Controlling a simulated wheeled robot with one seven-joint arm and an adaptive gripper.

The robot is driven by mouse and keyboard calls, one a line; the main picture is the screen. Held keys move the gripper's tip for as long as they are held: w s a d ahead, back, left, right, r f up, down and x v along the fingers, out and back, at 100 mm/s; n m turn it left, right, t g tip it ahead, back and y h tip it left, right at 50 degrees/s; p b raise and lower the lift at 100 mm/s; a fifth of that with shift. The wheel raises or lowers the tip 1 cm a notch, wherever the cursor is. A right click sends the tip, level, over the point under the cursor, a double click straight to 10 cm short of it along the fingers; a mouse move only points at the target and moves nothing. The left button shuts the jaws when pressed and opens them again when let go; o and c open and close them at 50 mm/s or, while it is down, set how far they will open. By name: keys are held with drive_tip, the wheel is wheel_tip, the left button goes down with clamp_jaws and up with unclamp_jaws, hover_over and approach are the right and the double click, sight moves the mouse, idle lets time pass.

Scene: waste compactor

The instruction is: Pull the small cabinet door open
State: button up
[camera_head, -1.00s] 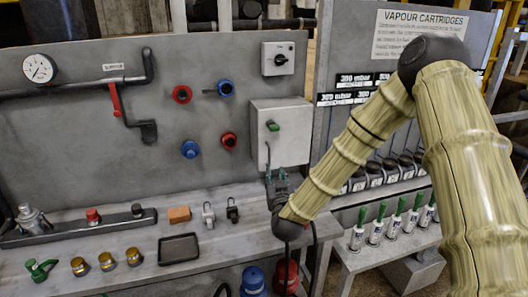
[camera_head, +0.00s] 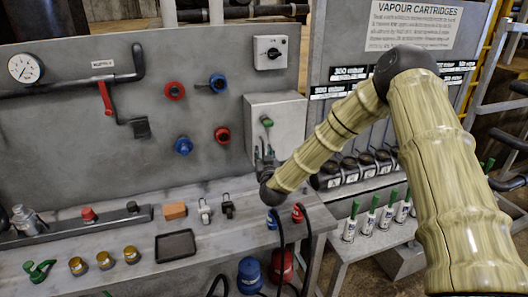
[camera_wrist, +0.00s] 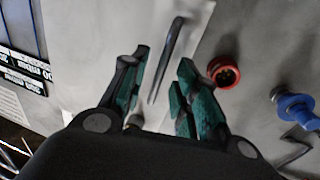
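In the wrist view, my gripper (camera_wrist: 160,86) is open, with green-padded fingers apart. A dark, slim bar handle (camera_wrist: 170,52) on the pale door shows between the fingers. I cannot tell whether either finger touches it.
A red socket (camera_wrist: 223,72) and a blue fitting (camera_wrist: 297,108) are beside the cabinet in the wrist view. Below is a workbench (camera_head: 110,250) with an orange block (camera_head: 175,211) and a black tray (camera_head: 176,246). Vapour cartridges (camera_head: 370,222) stand right.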

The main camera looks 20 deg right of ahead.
drive_tip(key=shift+w+d, duration=0.1)
drive_tip(key=shift+w, duration=0.15)
clamp_jaws()
drive_tip(key=shift+s+f, duration=0.1)
